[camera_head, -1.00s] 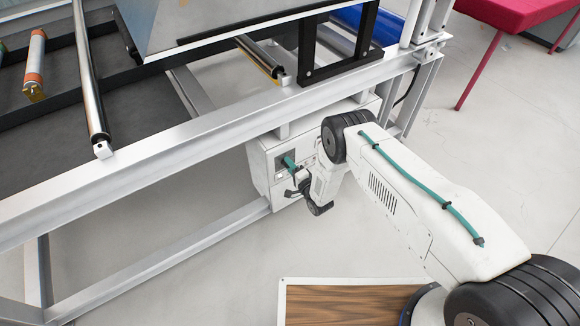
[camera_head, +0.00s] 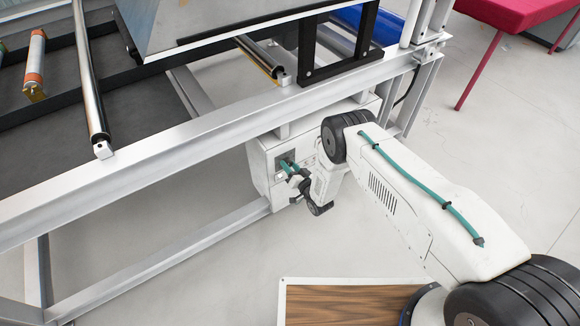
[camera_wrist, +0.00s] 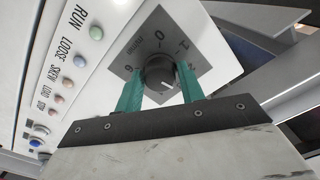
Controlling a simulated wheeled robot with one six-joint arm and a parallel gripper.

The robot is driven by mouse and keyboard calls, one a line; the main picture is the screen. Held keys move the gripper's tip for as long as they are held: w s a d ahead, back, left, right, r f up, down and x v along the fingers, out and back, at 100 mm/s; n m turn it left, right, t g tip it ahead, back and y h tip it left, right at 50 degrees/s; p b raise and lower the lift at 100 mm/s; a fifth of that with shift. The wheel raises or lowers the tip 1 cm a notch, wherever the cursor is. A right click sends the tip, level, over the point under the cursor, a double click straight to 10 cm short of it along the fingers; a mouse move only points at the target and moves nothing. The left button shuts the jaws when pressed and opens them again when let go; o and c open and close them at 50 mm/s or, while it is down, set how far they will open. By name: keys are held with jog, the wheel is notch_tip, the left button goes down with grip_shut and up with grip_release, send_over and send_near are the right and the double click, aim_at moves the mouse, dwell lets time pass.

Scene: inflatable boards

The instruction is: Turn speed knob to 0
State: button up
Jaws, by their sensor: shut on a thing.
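The speed knob (camera_wrist: 158,73) is a round dark knob on a grey dial plate (camera_wrist: 150,38) in the wrist view. A short white mark on the knob points down and slightly right. My gripper (camera_wrist: 160,76) has a teal finger on each side of the knob and is shut on it. In the head view my gripper (camera_head: 289,167) is at the front of the white control box (camera_head: 262,172), under the frame beam. The knob is too small and covered to make out there.
A column of coloured buttons (camera_wrist: 80,61) labelled RUN, LOOSE, SKEW and more runs left of the dial. A metal beam (camera_head: 165,146) passes above the box. A wood-topped board (camera_head: 340,306) lies at the bottom. The floor left of the box is clear.

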jog(key=n, duration=1.2)
jog(key=shift+n, duration=0.3)
jog(key=n, duration=1.1)
jog(key=shift+n, duration=0.5)
jog(key=o, duration=1)
jog(key=shift+c, duration=0.2)
jog(key=shift+d, duration=0.1)
jog(key=v, duration=0.7)
jog(key=shift+s+d, duration=0.2)
jog(key=shift+s, duration=0.1)
